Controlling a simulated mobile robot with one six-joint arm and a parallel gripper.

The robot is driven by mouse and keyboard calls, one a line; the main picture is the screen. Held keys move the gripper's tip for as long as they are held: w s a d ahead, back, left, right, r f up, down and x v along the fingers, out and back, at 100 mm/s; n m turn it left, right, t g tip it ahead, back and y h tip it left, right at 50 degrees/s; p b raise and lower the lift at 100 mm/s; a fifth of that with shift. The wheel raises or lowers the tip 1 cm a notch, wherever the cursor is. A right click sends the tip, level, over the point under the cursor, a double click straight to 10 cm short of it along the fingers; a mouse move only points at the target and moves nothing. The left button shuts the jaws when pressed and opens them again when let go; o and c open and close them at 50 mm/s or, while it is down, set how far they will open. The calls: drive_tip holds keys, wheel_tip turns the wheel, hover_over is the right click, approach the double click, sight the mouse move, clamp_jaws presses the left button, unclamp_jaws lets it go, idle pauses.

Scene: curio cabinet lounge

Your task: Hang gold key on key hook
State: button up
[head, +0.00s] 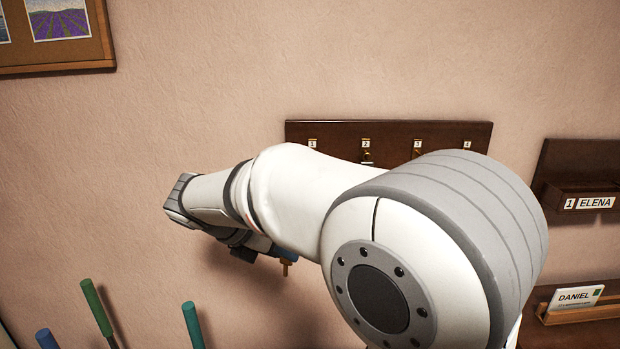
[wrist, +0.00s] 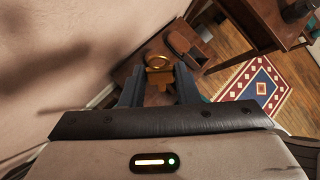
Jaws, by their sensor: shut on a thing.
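My gripper (wrist: 158,84) is shut on the gold key (wrist: 158,63), whose rounded gold part shows between the fingertips in the wrist view. In the head view my gripper (head: 268,252) is mostly behind my arm, and a small gold part of the key (head: 286,268) shows below a fingertip. The key rack (head: 390,129) is a dark wooden board on the wall with labels 1 to 4. Brass pieces show under labels 2 (head: 366,154) and 3 (head: 417,150). My arm hides much of the rack's lower part. The key is left of and below the rack, apart from it.
A dark wall shelf labelled ELENA (head: 598,202) and a DANIEL card (head: 574,297) stand right of the rack. Coloured handles (head: 194,325) rise at lower left. A picture frame (head: 60,68) hangs upper left. The wrist view shows wooden furniture and a patterned rug (wrist: 254,87).

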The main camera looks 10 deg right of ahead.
drive_tip(key=w+d+r+n+t+y, duration=0.1)
drive_tip(key=d+r+n+t+y, duration=0.1)
drive_tip(key=r, duration=0.5)
drive_tip(key=w+d+r+n+t+y+b, duration=0.1)
drive_tip(key=w+d+r+n+t+y, duration=0.1)
drive_tip(key=d+r, duration=0.3)
wheel_tip(320, 180, up, 2)
drive_tip(key=shift+r, duration=0.1)
drive_tip(key=shift+a+r, duration=0.1)
drive_tip(key=w+d+f+p, duration=0.1)
drive_tip(key=w+p, duration=0.5)
drive_tip(key=w, duration=0.2)
drive_tip(key=shift+w+d, duration=0.15)
drive_tip(key=shift+d, duration=0.15)
drive_tip(key=shift+f, duration=0.15)
idle(0.3)
